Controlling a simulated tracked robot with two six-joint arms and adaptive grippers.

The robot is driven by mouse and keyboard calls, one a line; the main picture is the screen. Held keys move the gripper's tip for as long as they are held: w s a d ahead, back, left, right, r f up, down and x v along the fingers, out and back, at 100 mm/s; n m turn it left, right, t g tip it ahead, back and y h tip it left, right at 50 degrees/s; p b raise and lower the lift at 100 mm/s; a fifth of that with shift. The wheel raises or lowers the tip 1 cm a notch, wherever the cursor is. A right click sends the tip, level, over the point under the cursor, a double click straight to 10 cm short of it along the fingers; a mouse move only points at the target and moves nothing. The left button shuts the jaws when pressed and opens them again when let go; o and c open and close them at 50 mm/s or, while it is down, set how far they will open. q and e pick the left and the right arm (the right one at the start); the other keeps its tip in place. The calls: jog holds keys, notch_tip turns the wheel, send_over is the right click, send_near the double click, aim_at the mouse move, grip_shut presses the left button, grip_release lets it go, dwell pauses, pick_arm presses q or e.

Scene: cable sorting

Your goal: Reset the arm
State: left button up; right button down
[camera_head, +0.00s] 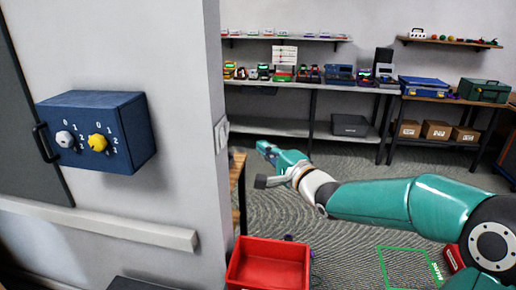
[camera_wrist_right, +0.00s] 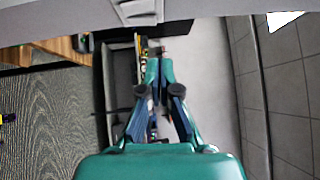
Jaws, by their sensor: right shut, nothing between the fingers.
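My right arm (camera_head: 370,200), teal and white, reaches in from the right side of the head view and stretches left across the picture. My right gripper (camera_head: 266,150) is at its far end, close to the right of the wall edge, in the air and holding nothing. In the right wrist view its two fingers (camera_wrist_right: 159,60) meet at the tips, so it is shut and empty. My left arm and left gripper do not show in either view.
A blue box (camera_head: 97,132) with a white knob (camera_head: 65,139) and a yellow knob (camera_head: 98,142) is on the left wall. A red bin (camera_head: 268,277) stands below my arm. Stocked shelves (camera_head: 300,86) line the back. A green outline (camera_head: 385,268) marks the floor.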

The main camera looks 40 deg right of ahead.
jog(key=w+a+f+g+y, duration=0.25)
jog(key=a+f, duration=0.35)
jog(key=f, duration=0.3)
jog(key=w+a+f+g+y, duration=0.1)
jog(key=w+a+f, duration=0.3)
jog(key=f, duration=0.5)
jog(key=s+a+f+n+g+y, duration=0.1)
jog(key=s+a+f+g, duration=0.15)
jog(key=a+f, duration=0.4)
jog(key=s+a+f+n+g+y, duration=0.1)
jog(key=s+a+f+g, duration=0.2)
jog(key=f, duration=0.6)
jog(key=s+a+f+n+g, duration=0.45)
jog(key=s+a+f, duration=0.45)
jog(key=s+f, duration=0.35)
jog(key=s+a+f+n+g, duration=0.1)
jog(key=s+f+n+g, duration=0.3)
jog(key=s+n, duration=0.7)
jog(key=shift+s+a+f, duration=0.15)
jog(key=shift+s+f, duration=0.3)
jog(key=shift+f, duration=0.3)
